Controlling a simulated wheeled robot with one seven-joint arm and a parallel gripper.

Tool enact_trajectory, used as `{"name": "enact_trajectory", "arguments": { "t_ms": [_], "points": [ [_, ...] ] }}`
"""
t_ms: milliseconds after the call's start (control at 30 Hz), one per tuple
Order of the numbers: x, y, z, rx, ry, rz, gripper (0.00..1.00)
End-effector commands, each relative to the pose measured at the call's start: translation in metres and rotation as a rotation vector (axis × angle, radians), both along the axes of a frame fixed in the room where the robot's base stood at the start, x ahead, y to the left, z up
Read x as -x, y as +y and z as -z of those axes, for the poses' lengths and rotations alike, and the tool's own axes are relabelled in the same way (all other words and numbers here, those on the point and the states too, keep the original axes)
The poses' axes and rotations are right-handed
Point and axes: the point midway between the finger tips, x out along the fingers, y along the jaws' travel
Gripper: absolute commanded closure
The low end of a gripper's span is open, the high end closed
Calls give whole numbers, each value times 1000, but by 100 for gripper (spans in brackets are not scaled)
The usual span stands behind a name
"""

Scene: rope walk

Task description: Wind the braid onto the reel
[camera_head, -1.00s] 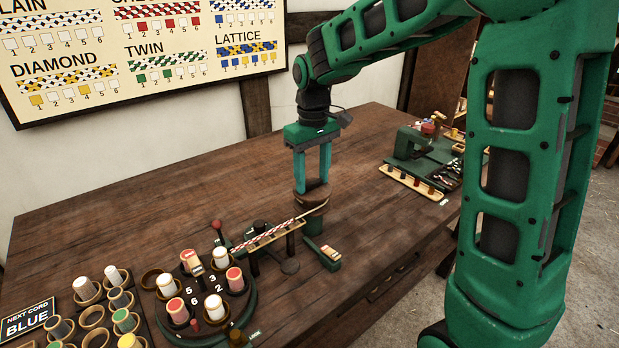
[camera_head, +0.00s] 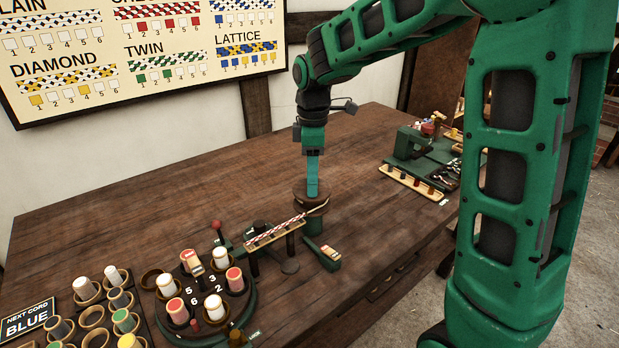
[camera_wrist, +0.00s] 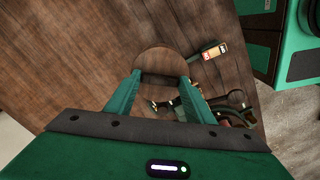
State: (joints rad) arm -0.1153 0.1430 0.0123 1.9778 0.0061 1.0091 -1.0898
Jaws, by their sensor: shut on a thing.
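The reel (camera_head: 311,203) is a round wooden spool on a dark green stand at the middle of the bench. The braid (camera_head: 276,228), red and white, lies along a slotted wooden guide left of the reel and leads up to it. My gripper (camera_head: 312,192) points straight down at the top of the reel and is shut on it. In the wrist view the reel's round top (camera_wrist: 161,60) shows by my fingertips (camera_wrist: 163,82). What exactly the fingers pinch on the reel is hidden.
A round braiding table (camera_head: 206,292) with several bobbins stands at the left front, beside a bobbin rack (camera_head: 92,318) and a sign reading "NEXT CORD BLUE" (camera_head: 27,319). A green tool with a label (camera_head: 323,254) lies right of the guide. A green press (camera_head: 412,143) stands at the back right.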

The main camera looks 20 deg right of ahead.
Motion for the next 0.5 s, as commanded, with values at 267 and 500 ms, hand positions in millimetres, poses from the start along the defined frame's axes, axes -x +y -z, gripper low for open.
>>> {"name": "enact_trajectory", "arguments": {
  "t_ms": [267, 500],
  "points": [
    [-3, 0, -3, -1, -10, -116, 74],
    [-3, 1, -3, -1, -10, -150, 74]
  ]
}}
